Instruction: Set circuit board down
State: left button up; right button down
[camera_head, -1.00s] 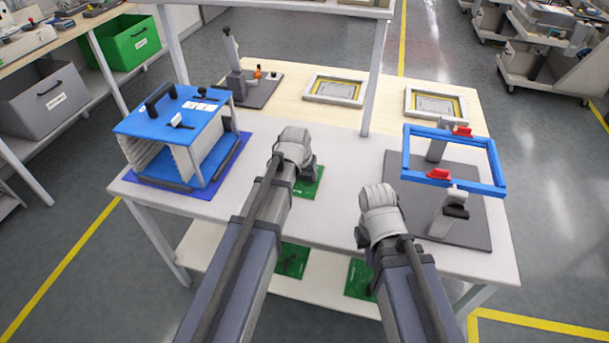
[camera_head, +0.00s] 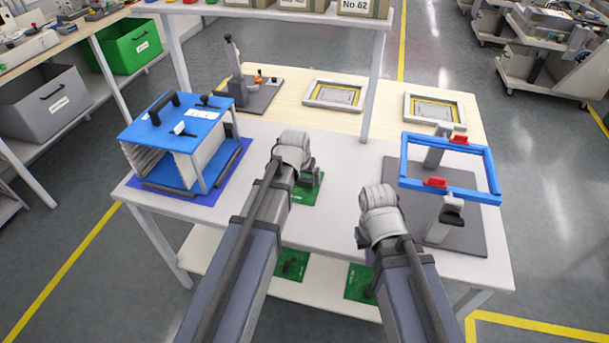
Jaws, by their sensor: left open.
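A green circuit board (camera_head: 309,190) lies on the white table top (camera_head: 335,215), partly hidden by my left wrist. My left gripper (camera_head: 310,172) is over the board, with its jaws open; the wrist hides much of the jaws. I cannot tell if the jaws touch the board. My right arm ends in a grey wrist (camera_head: 380,205) over the front of the table, left of the blue frame fixture. The right jaws are hidden behind that wrist.
A blue rack (camera_head: 180,125) stands on the left of the table. A blue frame (camera_head: 450,190) on a grey plate is at the right. A lever press (camera_head: 235,75) and two framed trays (camera_head: 336,94) are behind. More green boards (camera_head: 290,265) lie on the lower shelf.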

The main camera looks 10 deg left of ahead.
pick_arm(q)
jog(key=p+v, duration=0.8)
jog(key=v, duration=0.1)
jog(key=s+d+m+g, duration=0.1)
jog(key=s+d+g, duration=0.1)
jog(key=s+d, duration=0.3)
jog(key=s+d+f+m+g+y, duration=0.1)
jog(key=s+d, duration=0.4)
jog(key=s, duration=0.8)
jog(key=shift+s+d+m+g+y+b, duration=0.35)
jog(key=shift+m+g, duration=0.35)
jog(key=shift+g, duration=0.3)
jog(key=shift+f, duration=0.15)
jog(key=shift+c, duration=0.4)
